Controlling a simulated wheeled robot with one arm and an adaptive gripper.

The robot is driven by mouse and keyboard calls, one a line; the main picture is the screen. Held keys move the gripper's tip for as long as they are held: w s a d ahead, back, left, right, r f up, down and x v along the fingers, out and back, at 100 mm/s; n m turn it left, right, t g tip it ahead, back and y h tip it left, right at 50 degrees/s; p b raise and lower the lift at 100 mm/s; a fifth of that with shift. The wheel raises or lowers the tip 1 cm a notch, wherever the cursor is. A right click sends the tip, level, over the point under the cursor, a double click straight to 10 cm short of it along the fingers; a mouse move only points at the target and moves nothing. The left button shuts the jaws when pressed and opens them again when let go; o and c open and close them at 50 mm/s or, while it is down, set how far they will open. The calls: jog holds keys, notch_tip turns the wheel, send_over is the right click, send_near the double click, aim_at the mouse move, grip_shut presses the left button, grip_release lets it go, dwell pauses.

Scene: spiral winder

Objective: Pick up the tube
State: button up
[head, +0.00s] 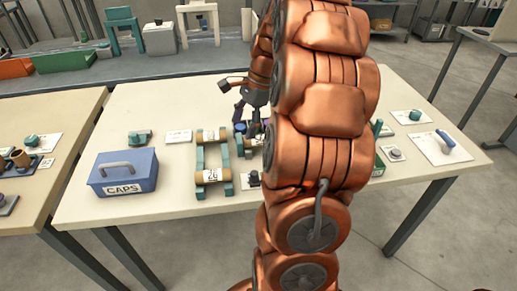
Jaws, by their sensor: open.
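A tan cardboard tube (202,176) with a white label lies across the front of a green rack on the table. Another tan tube (205,136) lies across the back of the same rack (200,157). I cannot tell which tube the task names. My gripper (232,101) is open and above the table, just right of and behind the back tube in the picture. Nothing shows between its fingers. My copper arm hides the table to the right of the rack, and part of another tan piece (251,143) there.
A blue box (123,173) marked CAPS stands left of the rack. A green part (140,137) lies behind it. On the right are a blue-handled item (446,139) and small parts on cards. A second table (50,112) adjoins at left.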

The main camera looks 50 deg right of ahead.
aim_at(262, 136)
jog(key=d+f+m, duration=0.1)
jog(key=d, duration=0.2)
jog(key=d+f+m+b, duration=0.1)
jog(key=d+m, duration=0.1)
jog(key=d, duration=0.1)
jog(key=d+f+m+t, duration=0.1)
jog(key=d, duration=0.2)
jog(key=shift+s+d+f, duration=0.2)
jog(key=shift+f, duration=0.1)
jog(key=shift+x, duration=1.05)
jog(key=shift+p+x, duration=0.35)
jog(key=shift+x, duration=2.35)
jog(key=shift+s+d+f, duration=0.1)
jog(key=shift+s+d, duration=0.05)
jog(key=shift+d, duration=0.05)
jog(key=c, duration=1)
